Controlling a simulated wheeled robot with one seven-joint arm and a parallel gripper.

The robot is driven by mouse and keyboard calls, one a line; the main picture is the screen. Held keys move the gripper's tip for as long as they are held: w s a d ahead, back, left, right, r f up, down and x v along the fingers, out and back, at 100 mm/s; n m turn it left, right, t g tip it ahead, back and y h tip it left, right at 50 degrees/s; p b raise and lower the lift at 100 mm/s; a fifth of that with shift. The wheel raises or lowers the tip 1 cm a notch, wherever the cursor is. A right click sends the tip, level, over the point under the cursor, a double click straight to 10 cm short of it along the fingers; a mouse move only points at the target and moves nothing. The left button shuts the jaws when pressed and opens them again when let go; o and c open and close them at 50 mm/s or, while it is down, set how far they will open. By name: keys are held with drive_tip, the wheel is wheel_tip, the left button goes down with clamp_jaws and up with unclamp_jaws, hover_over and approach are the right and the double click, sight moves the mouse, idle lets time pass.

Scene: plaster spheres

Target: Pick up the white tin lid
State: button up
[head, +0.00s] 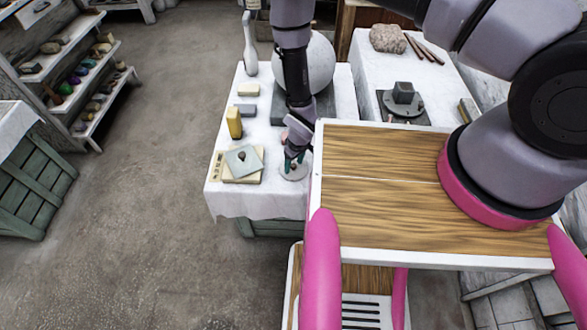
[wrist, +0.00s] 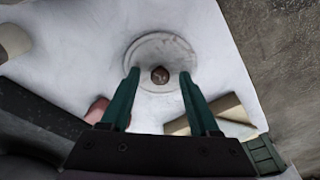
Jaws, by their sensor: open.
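The white tin lid (wrist: 164,50) lies flat on the white-covered table in the wrist view, round with a dark brownish knob (wrist: 160,75) near its middle. In the head view the lid (head: 293,172) is partly hidden behind my gripper, near the table's front edge. My gripper (wrist: 160,78) is open, with its two green fingers on either side of the knob in the picture. Nothing is held between them. I cannot tell how far the fingertips are above the lid, or whether they touch it.
A board with a grey tile (head: 241,159) lies left of the lid. A yellow block (head: 234,122), smaller blocks and a large plaster sphere (head: 310,62) stand farther back. The table edge is close in front. My wooden tray top is to the right.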

clamp_jaws()
drive_tip(key=shift+r, duration=0.15)
